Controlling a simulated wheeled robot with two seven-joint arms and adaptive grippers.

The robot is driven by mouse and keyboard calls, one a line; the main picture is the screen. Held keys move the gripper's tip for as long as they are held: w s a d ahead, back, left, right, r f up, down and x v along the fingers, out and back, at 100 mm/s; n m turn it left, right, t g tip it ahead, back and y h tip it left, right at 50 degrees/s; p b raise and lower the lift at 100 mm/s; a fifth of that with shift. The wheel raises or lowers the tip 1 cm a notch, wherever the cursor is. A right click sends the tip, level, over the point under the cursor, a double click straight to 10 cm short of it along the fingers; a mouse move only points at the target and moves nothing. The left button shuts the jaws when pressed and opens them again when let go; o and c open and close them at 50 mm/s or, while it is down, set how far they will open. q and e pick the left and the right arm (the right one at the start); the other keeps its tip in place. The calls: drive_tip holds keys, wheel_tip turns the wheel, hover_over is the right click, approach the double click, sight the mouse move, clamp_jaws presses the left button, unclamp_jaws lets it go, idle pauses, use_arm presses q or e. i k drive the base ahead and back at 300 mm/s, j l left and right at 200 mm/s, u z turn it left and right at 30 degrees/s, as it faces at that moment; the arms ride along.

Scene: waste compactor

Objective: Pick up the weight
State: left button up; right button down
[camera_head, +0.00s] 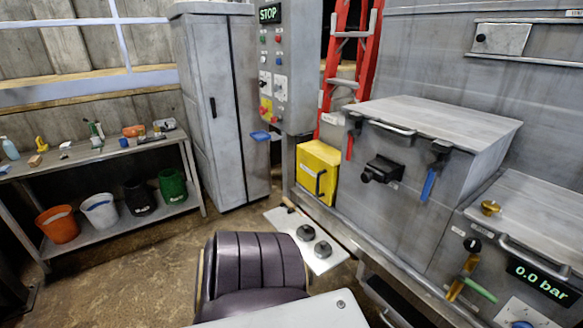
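A small brass-coloured piece (490,208), which looks like a weight, sits on top of the low grey metal unit (545,205) at the right. Two dark round discs with raised centres (323,250) lie on a white plate (285,222) low in the middle of the view; I cannot tell whether these are weights. Neither of my grippers shows in the head view, so I see nothing held.
A dark padded seat (255,262) fills the lower middle. A grey lidded box (430,116) with handles, a yellow box (317,170) and a red ladder (365,60) stand beyond. A workbench (110,150) with buckets is at left. Brown floor between is open.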

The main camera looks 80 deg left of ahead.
sight(323, 250)
drive_tip(key=k+j+u, duration=0.85)
drive_tip(key=j, duration=0.2)
drive_tip(key=j+u, duration=0.3)
drive_tip(key=j, duration=0.15)
drive_tip(key=k, duration=0.05)
